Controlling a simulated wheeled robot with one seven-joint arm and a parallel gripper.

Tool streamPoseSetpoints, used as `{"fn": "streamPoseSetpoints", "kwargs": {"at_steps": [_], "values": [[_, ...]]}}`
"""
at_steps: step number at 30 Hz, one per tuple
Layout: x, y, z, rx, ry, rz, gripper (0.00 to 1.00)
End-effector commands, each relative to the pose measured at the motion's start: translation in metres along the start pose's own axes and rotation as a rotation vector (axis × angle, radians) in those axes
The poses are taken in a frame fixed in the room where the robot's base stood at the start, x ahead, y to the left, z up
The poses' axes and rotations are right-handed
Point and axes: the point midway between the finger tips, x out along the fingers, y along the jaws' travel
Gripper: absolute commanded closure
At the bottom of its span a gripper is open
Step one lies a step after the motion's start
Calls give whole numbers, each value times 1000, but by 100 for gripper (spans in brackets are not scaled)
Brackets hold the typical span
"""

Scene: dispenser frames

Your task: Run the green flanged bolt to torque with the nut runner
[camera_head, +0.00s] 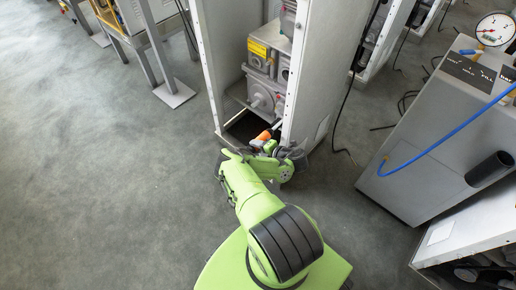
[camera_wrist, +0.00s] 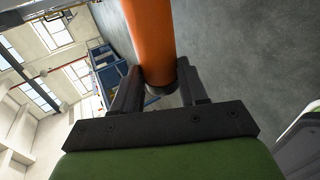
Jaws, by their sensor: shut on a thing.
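My gripper (camera_wrist: 156,95) is shut on an orange cylindrical tool, likely the nut runner (camera_wrist: 150,35), seen close up in the wrist view. In the head view the orange tool (camera_head: 264,135) shows small at the end of my green arm, at the opening of a tall grey cabinet frame. Its tip points up and right toward the inside of the cabinet. I cannot make out the green flanged bolt in either view; the tool's far end is out of the wrist view.
The open cabinet (camera_head: 315,75) holds grey machine housings (camera_head: 262,90) with a yellow label. A grey console (camera_head: 440,140) with a round gauge (camera_head: 495,28) and blue hose stands at right. A black cable hangs beside the cabinet. The floor at left is clear.

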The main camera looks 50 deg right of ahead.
Motion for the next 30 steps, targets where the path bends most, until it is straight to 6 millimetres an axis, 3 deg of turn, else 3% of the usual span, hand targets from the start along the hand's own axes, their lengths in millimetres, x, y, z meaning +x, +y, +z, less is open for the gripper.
{"fn": "streamPoseSetpoints", "kwargs": {"at_steps": [23,30], "values": [[-1,1,2,-6,-10,-2,100],[-2,4,-17,-4,-6,-1,100]]}}
